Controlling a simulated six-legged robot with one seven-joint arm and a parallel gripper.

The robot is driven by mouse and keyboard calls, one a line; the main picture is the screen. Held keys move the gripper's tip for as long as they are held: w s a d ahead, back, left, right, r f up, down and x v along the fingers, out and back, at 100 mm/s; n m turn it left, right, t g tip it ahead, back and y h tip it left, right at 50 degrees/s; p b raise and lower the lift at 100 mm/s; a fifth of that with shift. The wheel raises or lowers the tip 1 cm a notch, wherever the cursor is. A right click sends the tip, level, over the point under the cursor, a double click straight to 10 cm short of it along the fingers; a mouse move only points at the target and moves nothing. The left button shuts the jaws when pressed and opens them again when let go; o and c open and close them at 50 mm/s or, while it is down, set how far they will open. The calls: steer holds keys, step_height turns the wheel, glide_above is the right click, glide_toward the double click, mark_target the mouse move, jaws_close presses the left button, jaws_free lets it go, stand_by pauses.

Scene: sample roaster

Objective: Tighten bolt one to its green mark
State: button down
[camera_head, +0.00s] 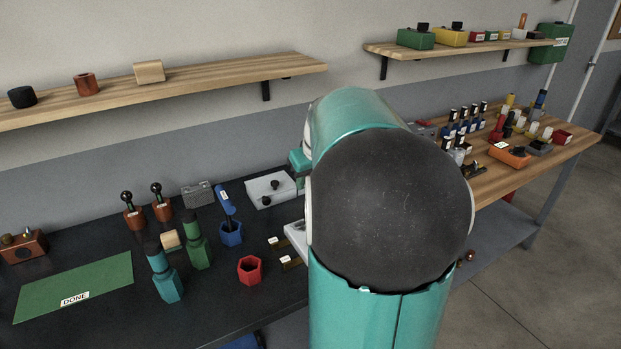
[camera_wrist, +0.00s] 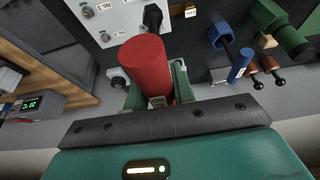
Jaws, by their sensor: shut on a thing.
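In the wrist view my gripper (camera_wrist: 157,88) is shut on a red cylindrical tool (camera_wrist: 147,66), which stands out from between the two green fingers. Its far end lies over the lower edge of a white panel (camera_wrist: 118,14). Small round bolt-like parts (camera_wrist: 105,37) and labels show on the panel, too small to read surely. I cannot tell which is bolt one, nor whether the tool touches one. A green mark cannot be made out clearly. In the head view my arm hides the gripper and the tool, and only a sliver of the white panel (camera_head: 295,236) shows.
An empty red hexagonal holder (camera_head: 249,269) stands on the dark bench. A blue holder (camera_head: 231,234) with a blue tool, and green (camera_head: 198,250) and teal (camera_head: 167,285) tools, stand left of my arm. A green mat (camera_head: 80,287) marked DONE lies farther left.

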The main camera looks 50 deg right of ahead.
steer(key=shift+s+d, duration=0.1)
steer(key=shift+d, duration=0.2)
steer(key=shift+a, duration=0.15)
steer(key=shift+f, duration=4.1)
